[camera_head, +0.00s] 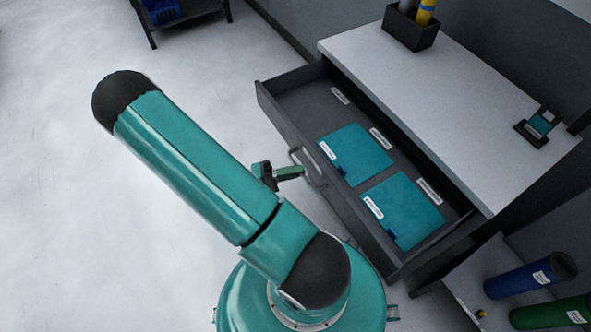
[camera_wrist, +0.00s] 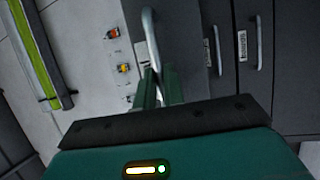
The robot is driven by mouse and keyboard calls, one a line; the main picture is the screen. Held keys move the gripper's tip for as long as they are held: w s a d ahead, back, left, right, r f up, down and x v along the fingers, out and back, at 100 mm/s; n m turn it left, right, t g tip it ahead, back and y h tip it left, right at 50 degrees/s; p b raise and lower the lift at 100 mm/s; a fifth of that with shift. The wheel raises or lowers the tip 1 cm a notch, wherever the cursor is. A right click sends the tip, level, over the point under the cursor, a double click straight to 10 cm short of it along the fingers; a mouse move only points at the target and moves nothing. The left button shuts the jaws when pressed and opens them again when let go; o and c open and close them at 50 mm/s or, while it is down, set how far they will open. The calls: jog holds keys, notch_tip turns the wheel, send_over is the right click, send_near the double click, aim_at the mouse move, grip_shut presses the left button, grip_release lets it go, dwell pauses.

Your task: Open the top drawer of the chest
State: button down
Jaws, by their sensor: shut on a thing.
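The chest (camera_head: 400,90) has a pale top and dark body, at the right of the head view. Its top drawer (camera_head: 275,112) stands well out from the body, with its inside in view. My gripper (camera_head: 301,172) is at the front of this drawer, shut on its bar handle (camera_head: 310,169). In the wrist view the handle (camera_wrist: 150,35) runs down between my green fingers (camera_wrist: 154,75). Where the fingers meet the handle is partly hidden in the head view.
Two teal flat packs (camera_head: 357,152) (camera_head: 404,210) lie in the drawer. A dark holder (camera_head: 410,30) and a small dark stand (camera_head: 536,127) are on the chest top. Blue and green rolls (camera_head: 530,277) (camera_head: 550,314) lie at lower right. The floor left of the drawer is clear.

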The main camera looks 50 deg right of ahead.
jog(key=c, duration=1.5)
grip_release()
jog(key=v, duration=1.4)
